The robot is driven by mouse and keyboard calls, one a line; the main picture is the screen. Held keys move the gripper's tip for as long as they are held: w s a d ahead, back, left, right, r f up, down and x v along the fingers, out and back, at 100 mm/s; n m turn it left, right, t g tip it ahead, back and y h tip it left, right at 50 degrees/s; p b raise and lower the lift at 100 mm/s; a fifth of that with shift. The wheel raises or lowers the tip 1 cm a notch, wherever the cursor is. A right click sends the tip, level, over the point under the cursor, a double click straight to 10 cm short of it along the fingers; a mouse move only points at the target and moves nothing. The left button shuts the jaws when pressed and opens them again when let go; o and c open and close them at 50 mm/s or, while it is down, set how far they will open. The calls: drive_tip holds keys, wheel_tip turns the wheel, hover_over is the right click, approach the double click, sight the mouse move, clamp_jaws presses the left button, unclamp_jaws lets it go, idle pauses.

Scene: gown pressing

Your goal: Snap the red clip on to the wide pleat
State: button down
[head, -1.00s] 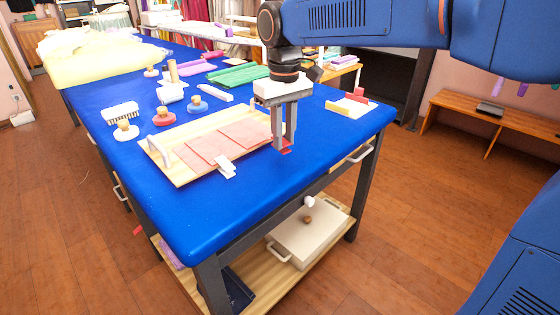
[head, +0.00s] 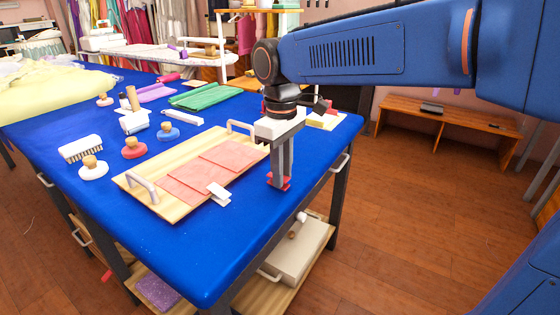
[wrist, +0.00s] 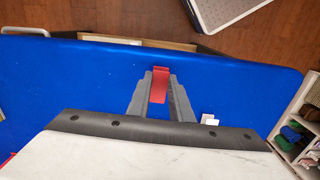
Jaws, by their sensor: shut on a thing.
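My gripper (head: 280,181) points down beside the right end of the pleating board, over the blue table near its front edge. It is shut on the red clip (head: 286,183), which also shows between the fingers in the wrist view (wrist: 159,86). The pink pleated cloth (head: 228,157) lies on the wooden board (head: 174,211), left of my gripper and apart from it. Its folds make several panels; I cannot tell surely which pleat is the wide one. A white clip (head: 219,194) sits at the cloth's front edge.
The board has upright handles at its left end (head: 142,187) and right end (head: 243,127). Round wooden-knobbed tools (head: 134,148), a brush (head: 80,150) and a green cloth (head: 205,95) lie behind. The blue table (head: 215,255) is bare in front of the board.

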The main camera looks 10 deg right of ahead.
idle(0.4)
drive_tip(key=shift+w+a, duration=0.9)
drive_tip(key=shift+a, duration=0.2)
drive_tip(key=shift+w+a, duration=0.9)
drive_tip(key=shift+a, duration=0.15)
drive_tip(key=c, duration=2.1)
unclamp_jaws()
clamp_jaws()
